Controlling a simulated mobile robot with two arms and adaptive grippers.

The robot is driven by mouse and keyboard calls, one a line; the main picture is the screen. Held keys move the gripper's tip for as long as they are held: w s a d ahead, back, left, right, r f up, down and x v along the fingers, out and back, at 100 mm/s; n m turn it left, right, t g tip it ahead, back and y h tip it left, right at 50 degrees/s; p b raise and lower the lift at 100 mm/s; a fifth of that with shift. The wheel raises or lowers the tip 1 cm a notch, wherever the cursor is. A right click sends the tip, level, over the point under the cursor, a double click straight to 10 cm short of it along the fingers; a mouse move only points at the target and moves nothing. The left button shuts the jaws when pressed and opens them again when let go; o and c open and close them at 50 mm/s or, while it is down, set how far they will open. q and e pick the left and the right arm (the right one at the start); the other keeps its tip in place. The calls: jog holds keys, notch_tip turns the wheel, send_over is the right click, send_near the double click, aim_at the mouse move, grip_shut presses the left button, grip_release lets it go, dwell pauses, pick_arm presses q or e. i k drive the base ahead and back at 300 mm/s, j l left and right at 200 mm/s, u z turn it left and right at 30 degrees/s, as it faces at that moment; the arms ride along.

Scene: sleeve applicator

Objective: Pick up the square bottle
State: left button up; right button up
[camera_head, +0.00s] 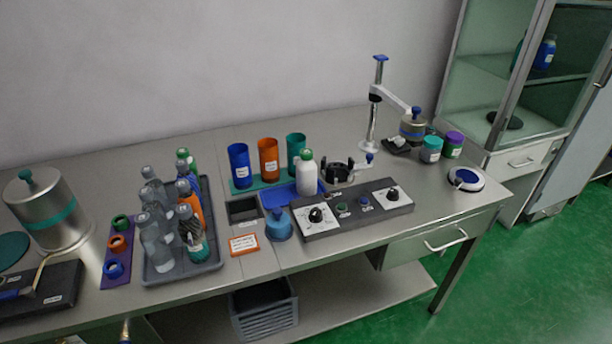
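Several bottles stand upright in a dark grey tray (184,272) on the left half of the steel bench. A white bottle with a green cap (306,176) stands apart on a blue mat. I cannot tell for sure which bottle is square. Neither gripper is in view.
A purple strip with rings (117,247) and a steel pot (49,212) are left of the tray. Blue, orange and teal cups (268,160) stand behind. A control box (352,208) and a stand (373,110) are right.

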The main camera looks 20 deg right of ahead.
aim_at(307, 170)
jog(key=i+l+u, duration=0.15)
jog(key=l, duration=0.3)
jog(key=i+l+u, duration=0.15)
jog(key=l, duration=0.3)
jog(key=l+u, duration=0.15)
jog(key=l, duration=0.3)
